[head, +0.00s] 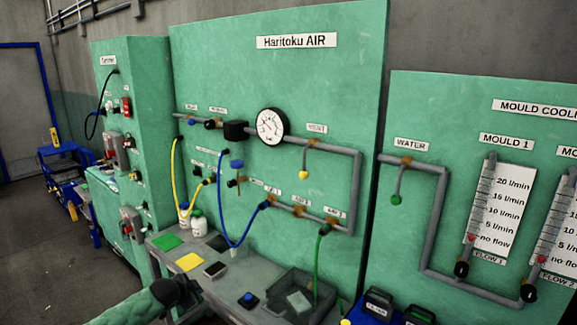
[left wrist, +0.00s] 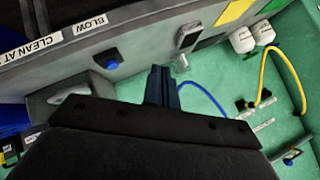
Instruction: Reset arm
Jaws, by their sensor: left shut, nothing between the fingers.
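My left arm comes in from the lower left of the head view. Its dark left gripper (head: 192,287) is in front of the grey bench (head: 262,268), near the bench's left part. In the left wrist view the left gripper (left wrist: 162,86) shows its two fingers together, with nothing between them. The bench's labelled front edge shows there too, with a blue button (left wrist: 108,61). No contact between the gripper and the bench can be made out. My right gripper is in neither view.
Behind the bench stands the green Haritoku AIR panel (head: 215,60) with a gauge (head: 271,126), pipes and hanging hoses. Green and yellow pads (head: 189,262), white bottles (head: 199,226) and a dark tray (head: 275,309) are on the bench. Open floor (head: 60,270) lies at the left.

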